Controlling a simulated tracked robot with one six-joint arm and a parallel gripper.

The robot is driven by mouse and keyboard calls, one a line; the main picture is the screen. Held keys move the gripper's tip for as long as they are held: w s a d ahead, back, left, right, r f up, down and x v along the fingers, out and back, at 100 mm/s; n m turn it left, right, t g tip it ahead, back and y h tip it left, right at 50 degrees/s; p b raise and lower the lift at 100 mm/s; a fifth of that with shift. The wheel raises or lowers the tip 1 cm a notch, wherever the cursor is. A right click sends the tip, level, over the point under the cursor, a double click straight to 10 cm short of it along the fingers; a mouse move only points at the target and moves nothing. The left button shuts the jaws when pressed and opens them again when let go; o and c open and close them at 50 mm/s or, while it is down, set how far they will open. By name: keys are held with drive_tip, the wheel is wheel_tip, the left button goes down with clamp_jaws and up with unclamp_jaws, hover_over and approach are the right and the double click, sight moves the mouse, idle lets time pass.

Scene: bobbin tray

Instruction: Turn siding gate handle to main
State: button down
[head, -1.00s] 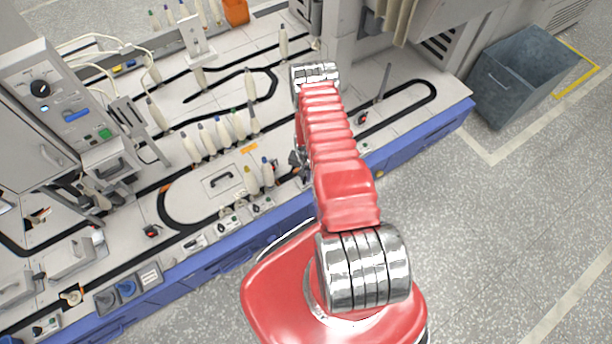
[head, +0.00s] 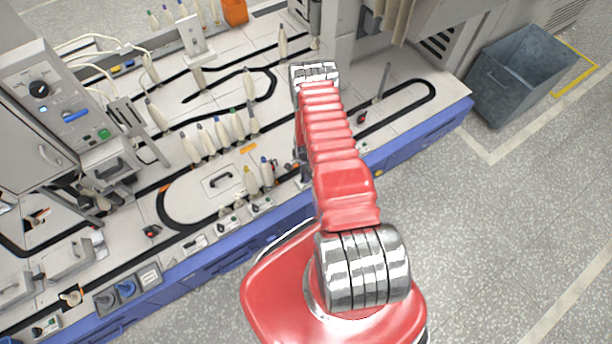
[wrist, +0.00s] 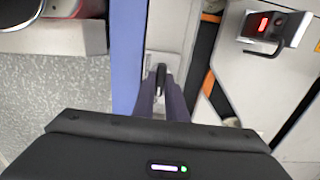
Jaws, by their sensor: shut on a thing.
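In the wrist view my gripper (wrist: 160,88) is shut on a small dark handle (wrist: 160,76). I take it to be the siding gate handle. The handle stands on a pale plate (wrist: 164,60) by the blue edge of the bench, and the fingers cover much of it. I cannot read which way it is set. In the head view my arm hides most of the gripper and the handle at the front edge of the bench.
A box with a red light and a dark lever (wrist: 273,30) stands to the right in the wrist view. In the head view several pale bobbins (head: 208,140) stand left of my arm. A grey bin (head: 520,75) stands on the floor at right.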

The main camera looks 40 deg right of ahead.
idle(0.3)
drive_tip(key=c, duration=1.8)
unclamp_jaws()
drive_tip(key=shift+r, duration=0.1)
wheel_tip(320, 180, up, 14)
drive_tip(key=shift+f, duration=0.25)
